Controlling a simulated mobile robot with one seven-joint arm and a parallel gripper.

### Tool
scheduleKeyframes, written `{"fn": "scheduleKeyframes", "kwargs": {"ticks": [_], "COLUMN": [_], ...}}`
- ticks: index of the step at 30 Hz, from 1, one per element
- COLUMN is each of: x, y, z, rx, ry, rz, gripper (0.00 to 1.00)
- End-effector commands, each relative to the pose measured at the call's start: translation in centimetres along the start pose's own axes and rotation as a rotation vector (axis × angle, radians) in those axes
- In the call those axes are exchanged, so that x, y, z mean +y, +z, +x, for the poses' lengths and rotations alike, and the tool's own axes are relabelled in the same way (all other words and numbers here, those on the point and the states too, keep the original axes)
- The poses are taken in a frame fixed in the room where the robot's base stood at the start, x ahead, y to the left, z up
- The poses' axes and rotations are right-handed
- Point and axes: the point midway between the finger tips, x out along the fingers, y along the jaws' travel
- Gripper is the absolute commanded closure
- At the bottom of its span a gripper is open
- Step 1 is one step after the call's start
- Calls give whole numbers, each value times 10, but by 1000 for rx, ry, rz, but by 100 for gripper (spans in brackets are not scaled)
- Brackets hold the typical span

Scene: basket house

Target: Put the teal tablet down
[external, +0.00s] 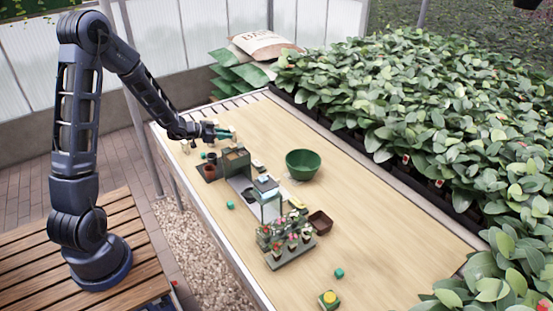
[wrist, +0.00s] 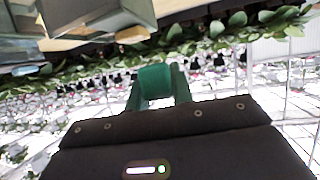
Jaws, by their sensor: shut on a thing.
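My gripper (external: 222,132) is over the far left end of the long wooden table, a little above its top. In the wrist view my gripper (wrist: 158,88) has its two green fingers closed on the teal tablet (wrist: 155,77), a small dark-teal block between the fingertips. In the external view the tablet is too small to tell apart from the fingers. Whether it touches anything below cannot be told.
The table (external: 385,240) holds a green bowl (external: 302,164), a plant rack (external: 285,243), a brown tray (external: 320,222), a grey box (external: 236,162) and small teal cubes (external: 339,272). Leafy plants (external: 430,100) line the right side. The table's front right is mostly bare.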

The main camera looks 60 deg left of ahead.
Motion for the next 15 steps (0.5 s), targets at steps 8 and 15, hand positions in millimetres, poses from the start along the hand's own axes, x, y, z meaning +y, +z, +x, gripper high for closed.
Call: {"fn": "scheduleKeyframes", "kwargs": {"ticks": [8,15], "x": [-29,-35], "y": [-57,-88], "z": [67,103], "rx": [1,0], "ry": [-189,-311], "rz": [-78,-130], "gripper": [100,100]}}
